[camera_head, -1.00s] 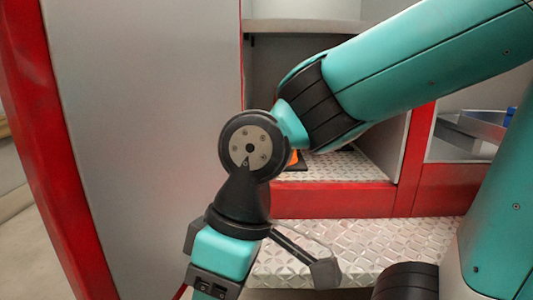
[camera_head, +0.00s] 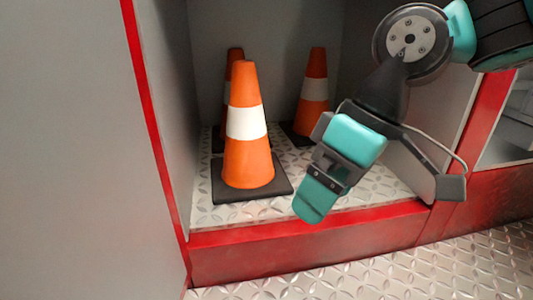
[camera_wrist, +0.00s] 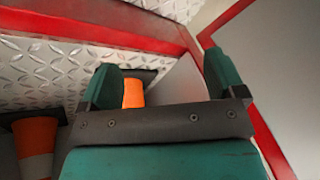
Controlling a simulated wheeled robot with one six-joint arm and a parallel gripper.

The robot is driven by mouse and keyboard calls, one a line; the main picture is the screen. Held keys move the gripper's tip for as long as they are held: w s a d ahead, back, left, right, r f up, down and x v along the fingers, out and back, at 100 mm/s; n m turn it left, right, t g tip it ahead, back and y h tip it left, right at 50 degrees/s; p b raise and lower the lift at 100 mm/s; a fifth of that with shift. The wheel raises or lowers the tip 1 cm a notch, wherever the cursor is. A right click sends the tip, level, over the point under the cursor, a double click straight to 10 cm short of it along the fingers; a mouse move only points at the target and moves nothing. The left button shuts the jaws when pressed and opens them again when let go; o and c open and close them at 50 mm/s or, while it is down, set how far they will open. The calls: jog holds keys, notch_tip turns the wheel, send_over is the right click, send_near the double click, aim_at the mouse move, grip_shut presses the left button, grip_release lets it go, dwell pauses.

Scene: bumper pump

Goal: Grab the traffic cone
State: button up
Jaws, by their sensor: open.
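In the head view an orange traffic cone with a white band (camera_head: 247,125) stands upright on its black square base, at the front left of the compartment floor. A second cone (camera_head: 235,70) is mostly hidden behind it. A third cone (camera_head: 313,90) stands at the back right, its lower right side covered by my gripper. My gripper (camera_head: 310,203) is right of the front cone, apart from it, tilted down over the compartment's front edge. In the wrist view my gripper (camera_wrist: 163,75) is open and empty; a cone (camera_wrist: 133,93) shows beyond its left finger and another (camera_wrist: 35,140) at lower left.
The compartment has a grey left wall (camera_head: 200,90) and a red front sill (camera_head: 310,243). A red post (camera_head: 460,150) stands on its right. A patterned metal step (camera_head: 400,270) lies in front. Bare floor plate shows between the front cone and my gripper.

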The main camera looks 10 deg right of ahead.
aim_at(241, 79)
jog(key=w+d+r+n+t+b, duration=0.1)
jog(key=w+d+r+n, duration=0.3)
jog(key=w, duration=0.6)
jog(key=w+a+r+n+b, duration=0.1)
jog(key=w+r, duration=0.4)
jog(key=w, duration=0.5)
jog(key=w+a, duration=0.1)
jog(key=a, duration=0.2)
jog(key=w+a+p, duration=0.1)
jog(key=a, duration=0.3)
jog(key=w+a, duration=0.1)
jog(key=a, duration=0.2)
jog(key=shift+w+a+r, duration=0.25)
jog(key=shift+w+a, duration=0.05)
jog(key=shift+a, duration=0.1)
jog(key=shift+w+a+f+b, duration=0.15)
jog(key=shift+f+b, duration=0.3)
jog(key=shift+f, duration=0.25)
jog(key=shift+r, duration=0.1)
